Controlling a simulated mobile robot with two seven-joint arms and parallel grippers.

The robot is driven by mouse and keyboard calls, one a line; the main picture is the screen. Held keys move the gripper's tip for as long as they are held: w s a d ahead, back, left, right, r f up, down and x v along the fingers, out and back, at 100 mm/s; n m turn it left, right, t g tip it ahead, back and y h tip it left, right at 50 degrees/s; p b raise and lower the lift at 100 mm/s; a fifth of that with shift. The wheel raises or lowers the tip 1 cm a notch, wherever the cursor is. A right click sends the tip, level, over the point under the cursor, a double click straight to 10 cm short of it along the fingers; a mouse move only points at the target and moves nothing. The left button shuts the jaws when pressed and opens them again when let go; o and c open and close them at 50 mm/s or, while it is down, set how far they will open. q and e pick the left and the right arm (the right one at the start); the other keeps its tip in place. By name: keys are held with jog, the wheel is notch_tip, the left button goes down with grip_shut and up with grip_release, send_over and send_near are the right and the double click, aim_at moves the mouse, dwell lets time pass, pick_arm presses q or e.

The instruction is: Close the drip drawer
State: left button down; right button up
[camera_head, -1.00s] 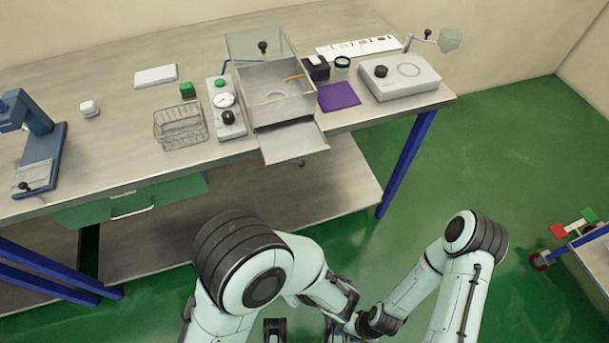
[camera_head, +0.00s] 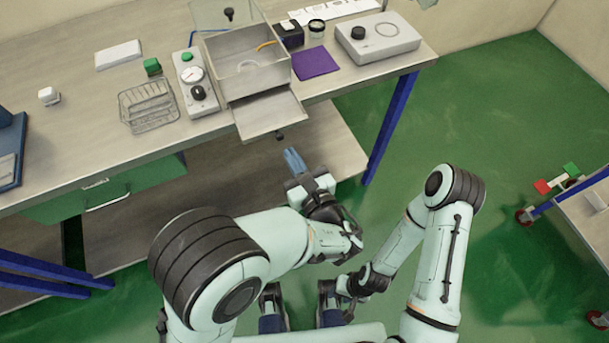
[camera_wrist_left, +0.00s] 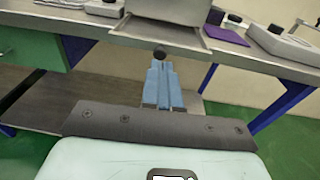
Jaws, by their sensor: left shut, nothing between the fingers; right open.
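The drip drawer (camera_head: 268,115) is a flat metal tray sticking out from the front of a metal box (camera_head: 247,64), over the table's front edge. Its small dark knob (camera_head: 279,136) hangs at the front. The knob (camera_wrist_left: 160,52) also shows in the left wrist view, just beyond the fingertips. My left gripper (camera_head: 292,154) is shut and empty, pointing at the knob from below and in front; I cannot tell if they touch. Its blue fingers (camera_wrist_left: 160,68) are together in the wrist view. My right gripper (camera_head: 347,312) is low near the bottom centre, far from the drawer, its fingers hard to make out.
On the table (camera_head: 75,85) stand a wire basket (camera_head: 149,106), a gauge panel (camera_head: 194,85), a purple cloth (camera_head: 317,62) and a white device (camera_head: 378,38). A lower shelf (camera_head: 225,170) lies beneath. The floor at the right is open, with a cart (camera_head: 590,205) beyond.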

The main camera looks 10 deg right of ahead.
aim_at(278, 129)
pick_arm(q)
jog(key=shift+x, duration=1.75)
jog(key=x, duration=0.8)
jog(key=shift+w+r+p, duration=0.25)
jog(key=shift+r+p, duration=0.1)
jog(key=shift+p, duration=0.05)
jog(key=shift+s+d, duration=0.15)
jog(key=shift+d, duration=0.05)
